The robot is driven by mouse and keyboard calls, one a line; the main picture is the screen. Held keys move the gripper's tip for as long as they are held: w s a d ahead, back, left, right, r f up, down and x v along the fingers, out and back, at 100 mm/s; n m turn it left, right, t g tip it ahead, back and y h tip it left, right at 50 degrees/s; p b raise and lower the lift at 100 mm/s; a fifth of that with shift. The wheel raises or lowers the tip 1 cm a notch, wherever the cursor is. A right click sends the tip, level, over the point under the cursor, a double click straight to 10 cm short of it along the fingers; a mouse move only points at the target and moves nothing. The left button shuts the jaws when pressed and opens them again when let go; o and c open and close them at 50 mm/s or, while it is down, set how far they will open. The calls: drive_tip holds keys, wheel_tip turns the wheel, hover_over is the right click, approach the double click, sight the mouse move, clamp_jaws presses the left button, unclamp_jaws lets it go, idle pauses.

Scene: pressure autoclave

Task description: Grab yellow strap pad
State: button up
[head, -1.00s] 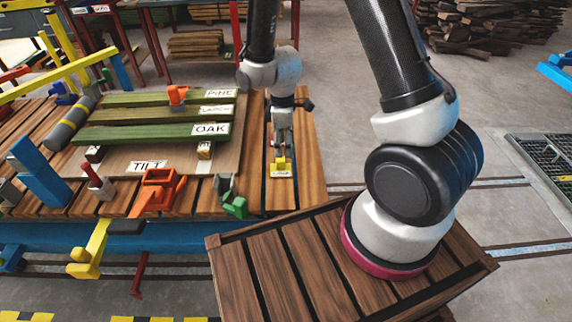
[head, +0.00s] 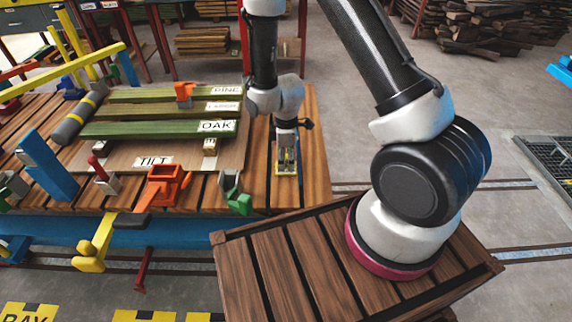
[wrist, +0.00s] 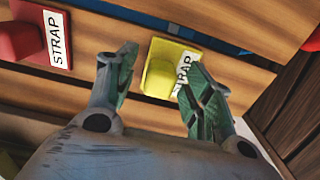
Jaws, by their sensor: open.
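The yellow strap pad (head: 285,167) lies on the right end of the slatted wooden table, with my gripper (head: 285,153) directly over it. In the wrist view the yellow strap pad (wrist: 172,66) has a raised block and a white STRAP label. It sits between and just beyond the fingertips of my gripper (wrist: 168,75). The fingers are spread, one on each side of the block, and hold nothing. The right finger covers part of the label. I cannot tell whether the fingertips reach down beside the block.
A red strap pad (wrist: 25,42) lies to the left in the wrist view. A tilted board with green planks (head: 158,130) stands left of my gripper. A green clamp (head: 234,192) and an orange clamp (head: 165,186) sit along the table's front edge.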

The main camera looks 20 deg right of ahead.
drive_tip(key=c, duration=1.1)
